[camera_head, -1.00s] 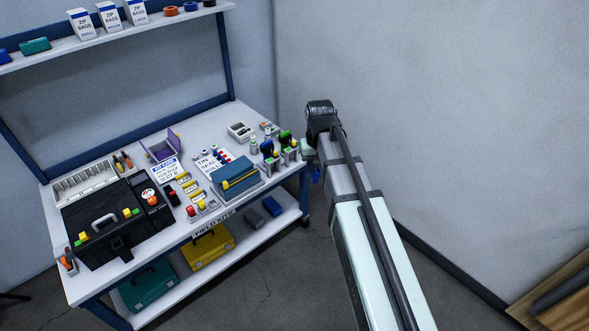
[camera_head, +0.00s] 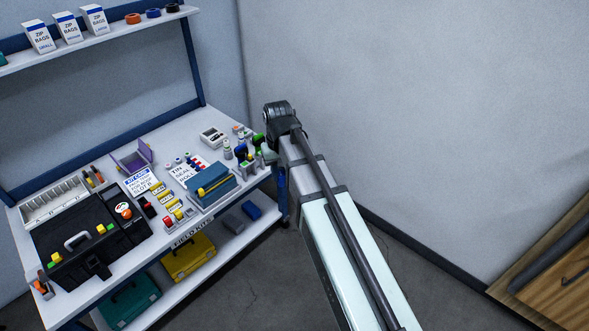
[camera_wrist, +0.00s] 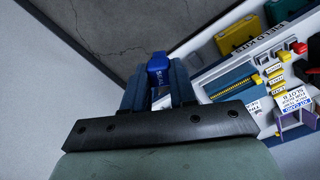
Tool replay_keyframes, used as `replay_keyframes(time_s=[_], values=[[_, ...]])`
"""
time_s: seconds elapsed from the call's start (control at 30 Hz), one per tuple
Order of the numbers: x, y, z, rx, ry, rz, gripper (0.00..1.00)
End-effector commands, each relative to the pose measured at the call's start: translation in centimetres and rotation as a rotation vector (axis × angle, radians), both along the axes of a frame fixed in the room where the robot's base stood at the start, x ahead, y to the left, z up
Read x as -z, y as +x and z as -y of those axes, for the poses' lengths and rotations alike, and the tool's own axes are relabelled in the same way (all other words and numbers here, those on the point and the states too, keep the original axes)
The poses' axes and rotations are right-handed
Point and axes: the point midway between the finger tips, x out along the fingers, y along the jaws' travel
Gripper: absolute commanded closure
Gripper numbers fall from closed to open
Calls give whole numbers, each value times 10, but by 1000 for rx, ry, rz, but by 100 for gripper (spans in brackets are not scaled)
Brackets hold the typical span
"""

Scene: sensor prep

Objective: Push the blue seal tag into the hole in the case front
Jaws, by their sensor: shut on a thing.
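My gripper (camera_wrist: 158,92) is shut on the blue seal tag (camera_wrist: 157,65), which sticks out beyond the fingertips in the wrist view. Beneath the tag in that view are the floor and the bench edge. In the head view my wrist is at the bench's right end; the fingers and tag are largely hidden there. The black case (camera_head: 60,228), with a grey handle and coloured blocks on top, stands on the bench's left part, well away from my gripper. A hole in its front cannot be made out.
A yellow case (camera_head: 188,260) and a teal case (camera_head: 133,300) are on the lower shelf. Floor right of the bench is clear.

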Motion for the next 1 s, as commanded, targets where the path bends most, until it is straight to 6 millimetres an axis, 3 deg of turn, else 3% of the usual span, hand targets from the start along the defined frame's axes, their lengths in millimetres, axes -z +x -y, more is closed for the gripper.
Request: replay_keyframes(time_s=[0.47,1.0], values=[[14,-29,-148,-196,0,0,100],[37,-92,-323,-327,0,0,100]])
